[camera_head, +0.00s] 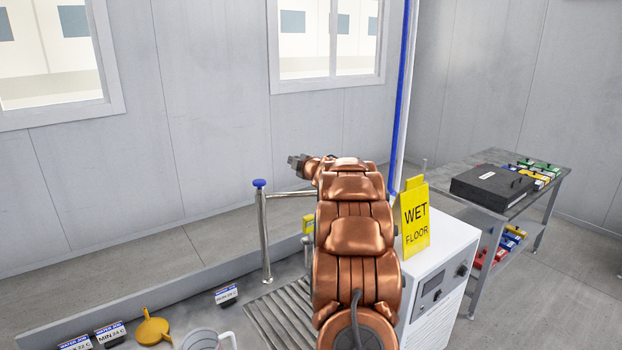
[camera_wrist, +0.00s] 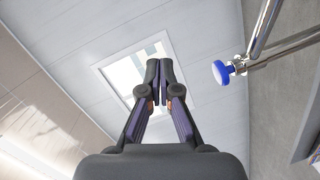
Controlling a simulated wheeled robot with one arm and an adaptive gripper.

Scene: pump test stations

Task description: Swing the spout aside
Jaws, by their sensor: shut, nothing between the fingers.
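The spout is a chrome pipe (camera_head: 290,194) that runs to the right from near the top of an upright chrome post (camera_head: 264,235). The post has a blue knob (camera_head: 259,183) on top. The far end of the spout is hidden behind my arm in the head view. My gripper (camera_head: 297,161) is up above the spout, to the right of the knob in the picture, and apart from it. In the wrist view my gripper (camera_wrist: 159,72) is shut and empty. The blue knob (camera_wrist: 222,72) and the chrome pipe (camera_wrist: 285,46) show to its right.
A slatted grate (camera_head: 280,325) lies below the spout. A yellow funnel (camera_head: 153,328), a clear jug (camera_head: 207,340) and small label signs (camera_head: 110,334) are at the front left. A yellow wet-floor sign (camera_head: 414,221) stands on a white unit (camera_head: 440,258). A side table (camera_head: 520,205) holds a black case (camera_head: 490,186).

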